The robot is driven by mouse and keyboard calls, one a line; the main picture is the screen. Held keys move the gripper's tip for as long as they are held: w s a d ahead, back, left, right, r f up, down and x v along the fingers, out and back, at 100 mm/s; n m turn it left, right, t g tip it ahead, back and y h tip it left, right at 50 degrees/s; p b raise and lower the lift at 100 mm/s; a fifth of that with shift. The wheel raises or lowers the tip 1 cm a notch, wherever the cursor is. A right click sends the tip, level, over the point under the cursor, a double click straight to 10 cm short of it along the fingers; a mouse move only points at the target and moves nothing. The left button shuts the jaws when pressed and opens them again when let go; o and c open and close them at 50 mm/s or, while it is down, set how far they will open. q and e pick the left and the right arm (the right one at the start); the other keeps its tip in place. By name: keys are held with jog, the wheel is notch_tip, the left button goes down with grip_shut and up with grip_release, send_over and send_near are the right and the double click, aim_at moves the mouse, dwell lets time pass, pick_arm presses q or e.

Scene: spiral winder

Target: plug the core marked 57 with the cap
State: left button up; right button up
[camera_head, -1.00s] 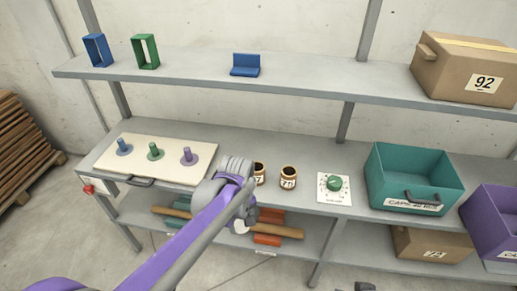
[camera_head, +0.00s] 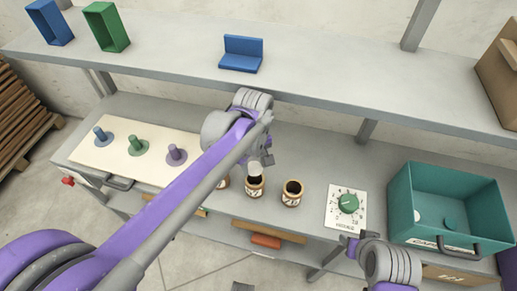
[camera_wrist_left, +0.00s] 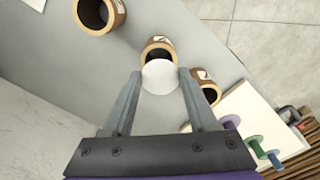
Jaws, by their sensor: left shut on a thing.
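My left gripper (camera_head: 262,163) is shut on a pale round cap (camera_wrist_left: 159,77), held between its fingertips in the left wrist view. Three brown hollow cores stand in a row on the workbench. The cap is close to the middle core (camera_head: 254,187), overlapping its near rim in the wrist view (camera_wrist_left: 160,49); whether they touch I cannot tell. The left core (camera_head: 223,182) is partly behind my arm. The right core (camera_head: 292,194) stands open. Their labels are too small to read now. My right gripper (camera_head: 353,245) is at the lower right; its jaws are unclear.
A teal bin (camera_head: 480,205) with caps inside stands at the right. A dial panel (camera_head: 336,222) lies between cores and bin. A cream board (camera_head: 92,154) with coloured pegs is at the left. The upper shelf (camera_head: 180,75) overhangs the bench behind my left gripper.

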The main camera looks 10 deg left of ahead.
aim_at(255, 167)
pick_arm(q)
jog(key=shift+w+f, duration=0.2)
jog(key=shift+w, duration=0.05)
jog(key=shift+s+f+b, duration=0.2)
jog(key=shift+f+b, duration=0.2)
jog(key=shift+f, duration=0.05)
jog(key=shift+w+f+b, duration=0.1)
jog(key=shift+f+b, duration=0.95)
jog(key=shift+f, duration=0.65)
jog(key=o, duration=1.4)
jog(key=shift+c, duration=0.2)
jog(key=shift+r, duration=0.15)
notch_tip(255, 167, up, 11)
jog(key=shift+f+p, duration=0.2)
jog(key=shift+p, duration=0.3)
